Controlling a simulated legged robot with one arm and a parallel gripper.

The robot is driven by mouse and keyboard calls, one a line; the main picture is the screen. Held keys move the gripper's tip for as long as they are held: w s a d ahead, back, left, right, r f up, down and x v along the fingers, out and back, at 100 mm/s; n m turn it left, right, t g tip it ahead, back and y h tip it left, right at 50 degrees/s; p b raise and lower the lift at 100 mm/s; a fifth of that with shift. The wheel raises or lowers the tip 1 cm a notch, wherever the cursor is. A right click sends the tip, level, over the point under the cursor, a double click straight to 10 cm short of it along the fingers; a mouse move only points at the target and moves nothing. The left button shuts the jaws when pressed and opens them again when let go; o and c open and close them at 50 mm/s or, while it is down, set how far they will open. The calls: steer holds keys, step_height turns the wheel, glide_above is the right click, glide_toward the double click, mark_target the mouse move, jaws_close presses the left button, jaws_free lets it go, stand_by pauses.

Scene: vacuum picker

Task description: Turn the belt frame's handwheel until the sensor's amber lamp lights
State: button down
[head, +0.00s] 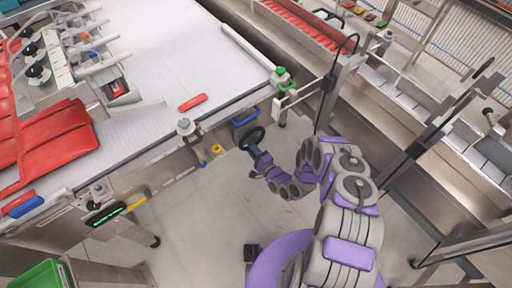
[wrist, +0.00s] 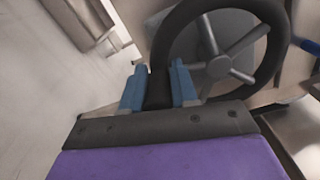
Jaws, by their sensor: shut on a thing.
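The black handwheel (head: 257,130) is on the side of the belt frame (head: 170,160), below the white belt. In the wrist view the handwheel (wrist: 218,67) shows its round rim, metal spokes and hub. My gripper (head: 254,149) reaches the near side of the wheel. In the wrist view, the two blue fingers of my gripper (wrist: 158,88) are shut around the dark rim, one on each side. I cannot clearly make out the sensor or a lit amber lamp; a small yellow round part (head: 216,149) is on the frame left of the wheel.
A red packet (head: 192,102) lies on the white belt (head: 190,60), with larger red packs at the left. A dark panel with green lights (head: 105,214) is on the frame at the lower left. A green crate (head: 38,274) stands below it. Grey floor (head: 200,215) is open beneath the wheel.

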steer(key=shift+s+a+m, duration=0.25)
steer(key=shift+m, duration=0.25)
steer(key=shift+a, duration=0.1)
steer(key=c, duration=1)
jaws_free()
